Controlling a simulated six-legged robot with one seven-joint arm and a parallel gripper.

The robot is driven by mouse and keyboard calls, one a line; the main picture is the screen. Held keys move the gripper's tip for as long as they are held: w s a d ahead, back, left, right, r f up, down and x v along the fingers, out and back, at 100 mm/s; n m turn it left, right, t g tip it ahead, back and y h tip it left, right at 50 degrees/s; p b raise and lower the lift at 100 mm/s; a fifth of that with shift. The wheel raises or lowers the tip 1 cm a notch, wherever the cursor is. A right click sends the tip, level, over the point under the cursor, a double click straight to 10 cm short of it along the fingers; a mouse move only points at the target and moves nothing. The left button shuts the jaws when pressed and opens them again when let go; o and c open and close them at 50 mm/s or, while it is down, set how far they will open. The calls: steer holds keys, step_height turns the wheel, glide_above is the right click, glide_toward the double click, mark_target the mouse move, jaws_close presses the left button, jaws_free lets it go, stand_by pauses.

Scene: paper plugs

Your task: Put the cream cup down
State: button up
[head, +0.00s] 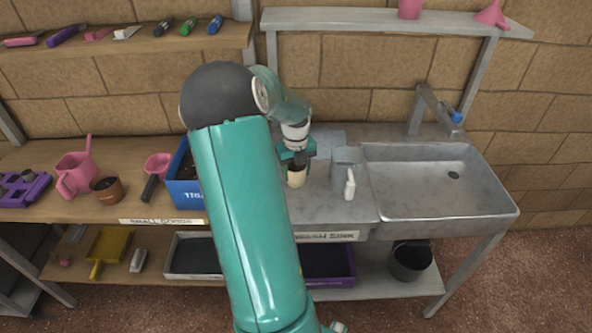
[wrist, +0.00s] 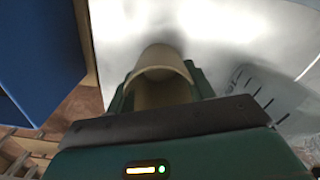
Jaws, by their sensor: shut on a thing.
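The cream cup (head: 296,175) is small and upright at the metal sink counter, just right of the blue box. My gripper (head: 297,158) is above it and shut on it. In the wrist view the cream cup (wrist: 160,80) sits between the green fingers of my gripper (wrist: 160,92), and I look into its open mouth. The cup's base is close to the counter (head: 338,212); I cannot tell whether it touches.
A blue box (head: 186,192) stands close on the left. The counter in front of the cup looks bare.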

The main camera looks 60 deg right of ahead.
steer(key=o, duration=1)
step_height(320, 180, up, 12)
steer(key=shift+r, duration=0.1)
steer(key=w+a+r+n+t, duration=0.1)
steer(key=w+a+r+n, duration=0.25)
steer(key=a+n, duration=0.45)
steer(key=w+a+r+n+t, duration=0.15)
steer(key=w+a+n, duration=0.25)
steer(key=a+n, duration=0.5)
steer(key=w+a+r+n+t, duration=0.1)
steer(key=w+a+r+n, duration=0.3)
steer(key=a, duration=0.7)
steer(key=s+a+n, duration=0.2)
steer(key=a+n, duration=0.5)
steer(key=s+a+n+t, duration=0.1)
steer(key=s+a+n, duration=0.2)
steer(key=a+n, duration=0.4)
steer(key=s+a+n+t, duration=0.1)
steer(key=s+a+n, duration=0.1)
steer(key=a+n, duration=0.5)
steer(key=shift+s+f+n, duration=0.1)
steer(key=shift+s+n, duration=0.3)
steer(key=shift+n, duration=0.6)
